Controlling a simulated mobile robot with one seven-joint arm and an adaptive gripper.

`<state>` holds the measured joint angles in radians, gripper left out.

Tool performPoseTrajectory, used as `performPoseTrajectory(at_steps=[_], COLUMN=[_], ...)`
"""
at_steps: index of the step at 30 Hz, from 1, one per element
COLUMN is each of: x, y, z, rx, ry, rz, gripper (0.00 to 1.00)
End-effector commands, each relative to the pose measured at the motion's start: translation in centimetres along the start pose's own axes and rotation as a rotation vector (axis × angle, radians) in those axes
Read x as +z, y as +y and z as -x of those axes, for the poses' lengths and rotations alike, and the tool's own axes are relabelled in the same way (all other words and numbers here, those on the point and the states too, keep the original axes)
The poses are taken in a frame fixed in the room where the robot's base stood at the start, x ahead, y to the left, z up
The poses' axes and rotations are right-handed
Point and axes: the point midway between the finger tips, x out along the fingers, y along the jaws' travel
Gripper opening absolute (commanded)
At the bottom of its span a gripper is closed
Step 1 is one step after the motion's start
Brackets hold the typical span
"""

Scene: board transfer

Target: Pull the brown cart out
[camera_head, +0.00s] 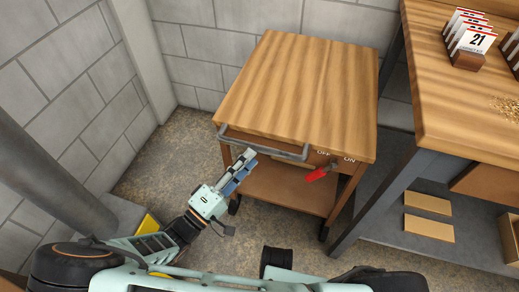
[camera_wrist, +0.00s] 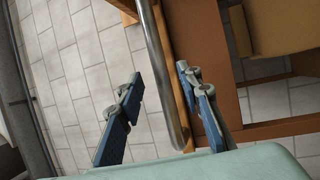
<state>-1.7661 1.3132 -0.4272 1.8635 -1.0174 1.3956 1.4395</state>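The brown cart (camera_head: 300,85) has a wooden top, a lower shelf and casters, and stands against the grey block wall. A grey metal handle (camera_head: 270,147) runs along its front edge. I cannot tell if either finger touches the bar.
A wooden workbench (camera_head: 440,110) stands close on the right, with number cards (camera_head: 472,42) and a pile of grains (camera_head: 507,108) on it. Flat boxes (camera_head: 428,215) lie on its lower shelf. A grey column (camera_head: 50,175) is at left. Floor is clear before the cart.

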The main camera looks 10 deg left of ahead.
Motion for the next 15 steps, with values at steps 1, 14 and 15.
performPoseTrajectory(at_steps=[1,14,15], x=[0.1,0.0,0.0], y=[-0.1,0.0,0.0], z=[-1.1,-5.2,-5.3], rx=[0.002,0.0,-0.001], ry=[-0.004,-0.001,-0.001], rz=[0.0,0.0,0.0], gripper=[0.33,0.33,0.33])
